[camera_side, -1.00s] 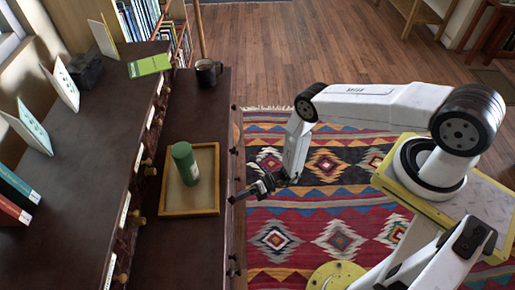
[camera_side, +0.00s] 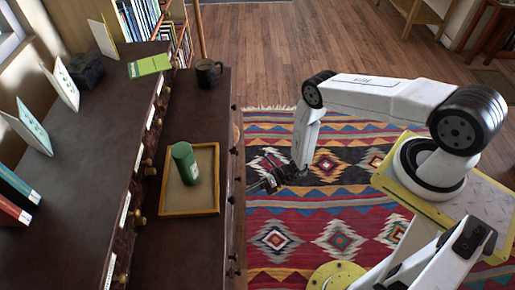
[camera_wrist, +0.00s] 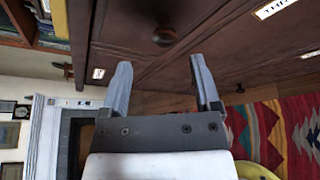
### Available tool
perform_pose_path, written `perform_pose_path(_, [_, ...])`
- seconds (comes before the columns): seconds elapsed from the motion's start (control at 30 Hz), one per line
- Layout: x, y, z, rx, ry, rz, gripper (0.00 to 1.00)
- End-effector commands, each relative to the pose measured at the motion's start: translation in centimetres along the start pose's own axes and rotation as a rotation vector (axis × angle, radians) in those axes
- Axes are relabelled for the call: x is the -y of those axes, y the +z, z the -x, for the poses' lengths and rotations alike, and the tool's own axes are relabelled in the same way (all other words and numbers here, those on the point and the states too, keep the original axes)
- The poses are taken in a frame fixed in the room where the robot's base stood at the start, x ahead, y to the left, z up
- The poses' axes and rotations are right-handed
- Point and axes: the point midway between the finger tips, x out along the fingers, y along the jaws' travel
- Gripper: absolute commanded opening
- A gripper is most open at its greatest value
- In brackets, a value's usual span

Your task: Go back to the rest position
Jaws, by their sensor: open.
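My gripper (camera_side: 262,184) is at the right of the dark cabinet, over the patterned rug, near the front edge of the lower shelf. In the wrist view my gripper (camera_wrist: 163,82) shows two grey fingers spread apart with nothing between them. The dark wooden front of the cabinet (camera_wrist: 230,55) with a round knob lies beyond the fingers.
A dark mug (camera_side: 208,73) stands farther back. Books and cards rest on the upper surface at left. The rug (camera_side: 330,205) beside the cabinet is clear.

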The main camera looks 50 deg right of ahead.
Motion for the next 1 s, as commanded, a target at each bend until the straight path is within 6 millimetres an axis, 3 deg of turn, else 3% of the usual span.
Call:
perform_pose_path(0.47, [-5.3, 5.1, 0.5, -0.295, 0.07, 0.33, 0.8])
perform_pose_path(1.0, [-13.1, 10.0, 4.7, -0.688, 0.187, 0.858, 0.8])
